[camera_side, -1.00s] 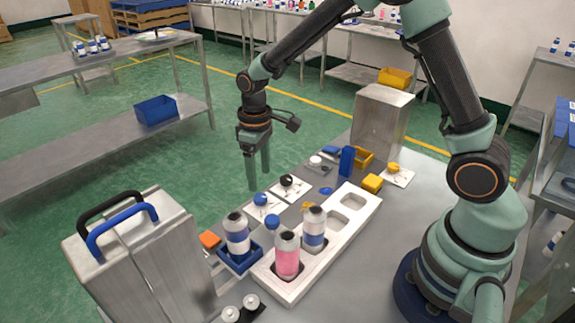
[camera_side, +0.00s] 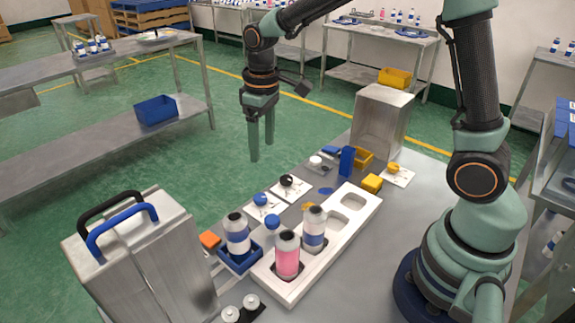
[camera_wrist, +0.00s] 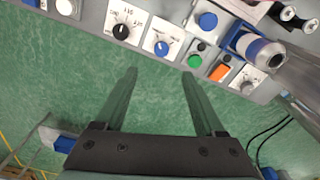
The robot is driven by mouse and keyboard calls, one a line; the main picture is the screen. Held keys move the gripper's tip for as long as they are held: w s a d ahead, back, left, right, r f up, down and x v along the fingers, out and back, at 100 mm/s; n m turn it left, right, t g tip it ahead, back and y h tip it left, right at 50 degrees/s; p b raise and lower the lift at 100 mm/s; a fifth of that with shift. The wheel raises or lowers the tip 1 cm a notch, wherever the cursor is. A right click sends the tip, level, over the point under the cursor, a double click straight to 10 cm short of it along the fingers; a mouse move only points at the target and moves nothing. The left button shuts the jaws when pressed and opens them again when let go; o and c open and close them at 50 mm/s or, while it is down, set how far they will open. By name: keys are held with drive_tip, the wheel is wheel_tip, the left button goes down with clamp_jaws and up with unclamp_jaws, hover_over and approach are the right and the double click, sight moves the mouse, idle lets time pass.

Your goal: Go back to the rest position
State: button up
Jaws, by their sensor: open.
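My gripper (camera_side: 261,148) is open and empty in the side view. It hangs in the air above and beyond the far edge of the work table, clear of everything on it. In the wrist view, the two fingers of my gripper (camera_wrist: 154,80) stand apart with only green floor between them. A pink bottle (camera_side: 287,256) and a white bottle with a blue band (camera_side: 313,230) stand in the white rack (camera_side: 345,228). Another such bottle (camera_side: 236,234) stands in a small blue tray (camera_side: 240,262).
A metal case with black and blue handles (camera_side: 150,262) stands at the front left. A metal box (camera_side: 382,122) stands at the back. A black-knob panel (camera_side: 291,187) and a blue-knob panel (camera_side: 262,206) line the far edge. Open floor lies beyond.

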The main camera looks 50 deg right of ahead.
drive_tip(key=s+d+r+m+t, duration=0.1)
drive_tip(key=s+d+r+t, duration=0.1)
drive_tip(key=s+r, duration=0.2)
drive_tip(key=s+d+r+m+t, duration=0.2)
drive_tip(key=s+r, duration=0.3)
drive_tip(key=s, duration=0.4)
drive_tip(key=shift+s+m+t, duration=0.2)
drive_tip(key=shift+m+t, duration=0.1)
drive_tip(key=shift+t, duration=0.2)
